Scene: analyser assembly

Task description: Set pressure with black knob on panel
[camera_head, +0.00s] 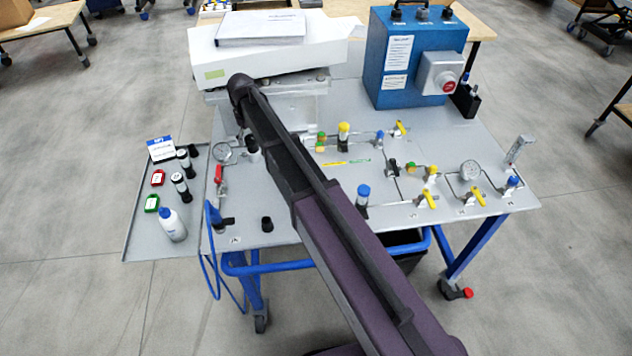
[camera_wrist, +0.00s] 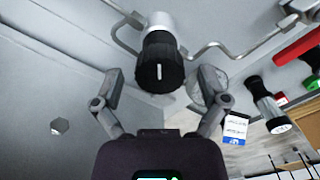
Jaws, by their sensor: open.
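The black knob (camera_wrist: 160,62) is ribbed, with a white line on its end face and a pale cylindrical body behind it. In the wrist view it sits between the two fingers of my gripper (camera_wrist: 160,80). The fingers are spread, one on each side, with visible gaps to the knob. In the head view, a black knob (camera_head: 253,142) stands on the grey panel (camera_head: 300,226), right of a round gauge (camera_head: 223,153) and close to my arm. The gauge partly shows behind a finger in the wrist view (camera_wrist: 209,84).
A red-handled valve (camera_head: 218,173) is left of the knob. Thin metal pipes run over the panel. A blue box (camera_head: 405,70) and a white unit (camera_head: 262,60) stand at the back. A side tray (camera_head: 138,235) holds a bottle and small parts. My arm covers the panel's middle.

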